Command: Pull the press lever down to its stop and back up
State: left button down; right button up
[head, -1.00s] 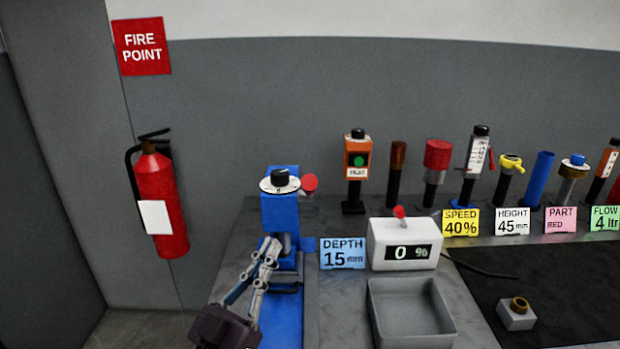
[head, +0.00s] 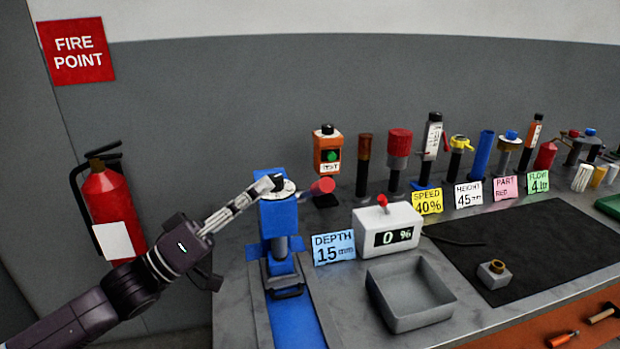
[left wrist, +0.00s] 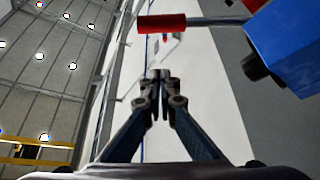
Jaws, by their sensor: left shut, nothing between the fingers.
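In the left wrist view the red knob (left wrist: 162,24) sits on a grey rod, with the blue press head (left wrist: 292,42) at upper right. My left gripper (head: 268,184) is shut and empty, its fingertips by the dial in the head view. In the left wrist view the fingertips (left wrist: 158,76) look apart from the knob. My right gripper is not in view.
A DEPTH 15 mm card (head: 333,247), a white 0 % display box (head: 388,229) and a grey tray (head: 409,293) stand right of the press. Several tools line the bench's back. A fire extinguisher (head: 110,210) hangs on the wall at left.

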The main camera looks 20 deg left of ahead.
pick_arm(q)
jog(key=w+r, duration=0.1)
notch_tip(320, 180, up, 3)
jog(key=p, duration=0.3)
send_over(313, 193)
jog(key=a, duration=0.3)
jog(key=f, duration=0.1)
jog(key=s+d+f, duration=0.1)
jog(key=d+f+p, duration=0.1)
jog(key=shift+s+d+f, duration=0.15)
jog(key=shift+s+f, duration=0.1)
jog(key=shift+f, duration=0.05)
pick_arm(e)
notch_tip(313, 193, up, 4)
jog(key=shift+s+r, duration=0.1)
pick_arm(q)
jog(key=s+d+f+m+g+h+b, duration=0.2)
jog(key=s+f+m+g+h+b, duration=0.1)
jog(key=f+m+b, duration=0.5)
jog(key=shift+s+d+f+m+h+b, duration=0.25)
jog(key=shift+m+h+b, duration=0.15)
jog(key=shift+h+b, duration=0.4)
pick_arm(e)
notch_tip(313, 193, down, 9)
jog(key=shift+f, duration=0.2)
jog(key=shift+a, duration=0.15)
